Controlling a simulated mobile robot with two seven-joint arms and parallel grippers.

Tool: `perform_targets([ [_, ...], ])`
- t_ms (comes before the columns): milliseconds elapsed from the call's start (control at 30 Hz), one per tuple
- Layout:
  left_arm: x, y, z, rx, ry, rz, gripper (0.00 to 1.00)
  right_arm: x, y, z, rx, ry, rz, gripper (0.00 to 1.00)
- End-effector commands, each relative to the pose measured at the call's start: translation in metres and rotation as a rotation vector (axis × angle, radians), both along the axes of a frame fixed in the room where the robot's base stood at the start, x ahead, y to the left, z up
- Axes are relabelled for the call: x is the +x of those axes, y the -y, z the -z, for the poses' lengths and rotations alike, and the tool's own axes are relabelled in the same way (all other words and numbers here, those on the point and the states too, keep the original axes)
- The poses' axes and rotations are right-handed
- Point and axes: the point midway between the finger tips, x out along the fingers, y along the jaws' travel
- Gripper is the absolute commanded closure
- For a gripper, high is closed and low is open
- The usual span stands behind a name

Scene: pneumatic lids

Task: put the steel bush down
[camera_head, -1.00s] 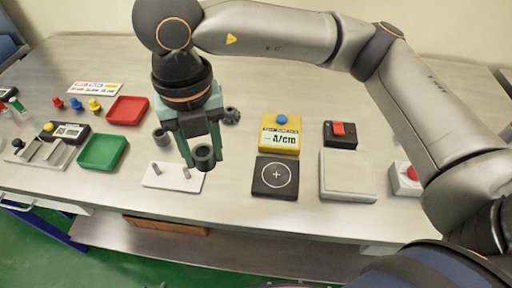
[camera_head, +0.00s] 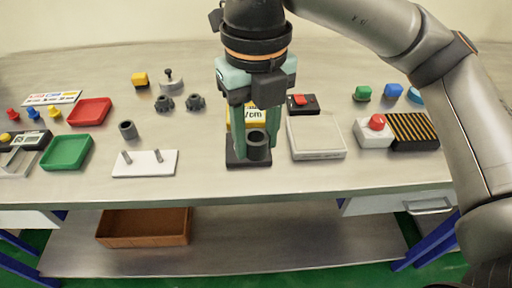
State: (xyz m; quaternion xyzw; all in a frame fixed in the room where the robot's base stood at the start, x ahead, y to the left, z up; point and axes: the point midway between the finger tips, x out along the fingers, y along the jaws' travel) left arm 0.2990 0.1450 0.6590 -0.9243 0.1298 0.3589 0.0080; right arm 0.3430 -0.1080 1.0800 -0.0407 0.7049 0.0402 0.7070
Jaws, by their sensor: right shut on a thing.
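My right gripper (camera_head: 257,143) comes down from above with green fingers. It is shut on a dark grey steel bush (camera_head: 258,152), a short hollow cylinder held upright between the fingertips. The bush is over the black square pad (camera_head: 234,160) in front of the yellow meter. Most of the pad is hidden behind the bush and fingers, and I cannot tell whether the bush touches it. Another grey bush (camera_head: 128,130) stands on the table at left, behind the white plate with two pegs (camera_head: 145,170). My left gripper is not in view.
The yellow meter (camera_head: 256,114) is partly hidden behind my gripper. A pale flat box (camera_head: 316,139) lies to the right, then a red-button box (camera_head: 374,132) and a striped block (camera_head: 413,131). Red (camera_head: 90,112) and green (camera_head: 66,153) trays are at left. The front table strip is clear.

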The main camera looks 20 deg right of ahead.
Motion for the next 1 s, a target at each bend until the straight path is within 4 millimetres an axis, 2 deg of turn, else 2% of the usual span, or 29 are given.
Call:
perform_targets([
  [367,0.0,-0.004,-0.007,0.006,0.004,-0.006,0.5,0.084,0.019,0.038,-0.001,-0.006,0.008,1.0],
  [500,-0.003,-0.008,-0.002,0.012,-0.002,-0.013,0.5,0.105,0.023,0.066,-0.001,-0.005,0.004,1.0],
  [633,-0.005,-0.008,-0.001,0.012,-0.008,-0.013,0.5,0.118,0.026,0.081,-0.001,-0.003,0.002,1.0],
  [867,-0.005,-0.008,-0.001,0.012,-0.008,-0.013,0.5,0.128,0.028,0.094,0.0,-0.002,0.002,1.0],
  [1000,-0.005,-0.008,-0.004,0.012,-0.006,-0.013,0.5,0.13,0.029,0.114,-0.003,-0.005,0.001,1.0],
])
